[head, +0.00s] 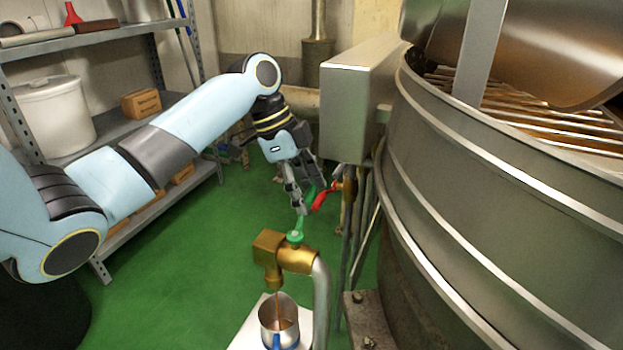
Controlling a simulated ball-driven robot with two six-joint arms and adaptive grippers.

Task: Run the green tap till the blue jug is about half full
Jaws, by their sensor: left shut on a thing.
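The green tap (268,247) is a brass tap with a green lever (299,229), in the lower middle of the head view. My left gripper (303,207) reaches down from above and is shut on the green lever. A thin brown stream falls from the spout into the blue jug (267,319), a metal jug with a blue handle at its front. The jug stands upright under the spout. Brown liquid shows inside it, but I cannot tell the level exactly. My right gripper is not in view.
A red tap lever (322,199) on another brass tap sits close behind my left gripper. The big metal kettle (480,230) fills the right side, with a grey box (352,95) beside it. A shelf with a white bucket (55,117) stands at the left. Green floor lies between.

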